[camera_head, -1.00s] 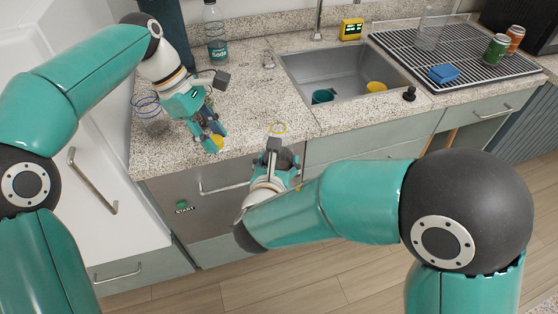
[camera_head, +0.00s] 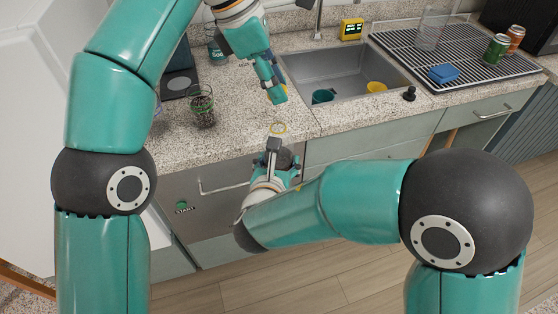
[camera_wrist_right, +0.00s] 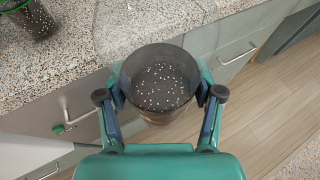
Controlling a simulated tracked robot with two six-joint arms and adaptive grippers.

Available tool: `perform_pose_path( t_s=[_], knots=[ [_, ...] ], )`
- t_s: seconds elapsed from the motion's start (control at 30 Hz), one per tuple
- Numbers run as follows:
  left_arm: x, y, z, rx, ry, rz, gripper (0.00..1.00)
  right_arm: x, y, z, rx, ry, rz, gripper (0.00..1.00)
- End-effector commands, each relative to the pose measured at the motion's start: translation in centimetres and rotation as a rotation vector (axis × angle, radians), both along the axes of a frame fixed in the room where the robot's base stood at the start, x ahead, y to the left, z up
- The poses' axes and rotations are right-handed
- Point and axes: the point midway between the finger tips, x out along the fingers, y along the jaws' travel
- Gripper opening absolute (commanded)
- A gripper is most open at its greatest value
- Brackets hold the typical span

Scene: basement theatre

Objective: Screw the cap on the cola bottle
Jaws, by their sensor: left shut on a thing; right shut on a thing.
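My left gripper (camera_head: 277,97) is above the counter, left of the sink. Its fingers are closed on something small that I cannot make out. My right gripper (camera_head: 278,143) is at the counter's front edge. The right wrist view shows it shut on a clear cup (camera_wrist_right: 158,85) with dark, white-speckled contents. The cup's yellow rim (camera_head: 278,127) shows in the head view, below the left fingertips and apart from them. A clear bottle (camera_head: 216,52) with a teal "Soda" label stands at the back, partly hidden by my left arm. I cannot make out a cola bottle or loose cap.
A glass with dark contents (camera_head: 202,112) stands on the counter at left. The sink (camera_head: 340,82) holds a teal cup (camera_head: 322,96) and a yellow cup (camera_head: 376,87). A drying rack (camera_head: 479,74) at right carries a blue sponge (camera_head: 443,73) and cans.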

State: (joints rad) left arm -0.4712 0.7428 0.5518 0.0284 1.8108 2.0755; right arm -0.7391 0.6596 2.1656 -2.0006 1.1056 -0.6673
Motion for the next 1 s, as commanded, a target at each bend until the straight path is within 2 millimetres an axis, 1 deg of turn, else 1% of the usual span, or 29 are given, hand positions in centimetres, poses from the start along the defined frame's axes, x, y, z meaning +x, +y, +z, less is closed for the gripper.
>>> perform_pose_path(
  t_s=[0.27,0.47,0.8,1.0],
  knots=[
    [0.0,0.0,-0.2,0.0,0.001,0.0,0.25,0.0,0.0,0.1,0.001,-0.002,0.0,0.04],
    [0.0,0.1,-1.2,0.001,0.002,-0.001,0.25,0.0,0.0,0.1,0.001,-0.002,0.0,0.04],
    [0.0,0.0,-3.5,0.001,0.002,-0.001,0.25,0.0,0.0,0.1,0.001,-0.002,0.0,0.04],
    [0.0,0.0,-4.0,0.0,0.0,-0.001,0.25,0.0,0.0,0.1,0.001,-0.002,0.0,0.04]
  ],
)
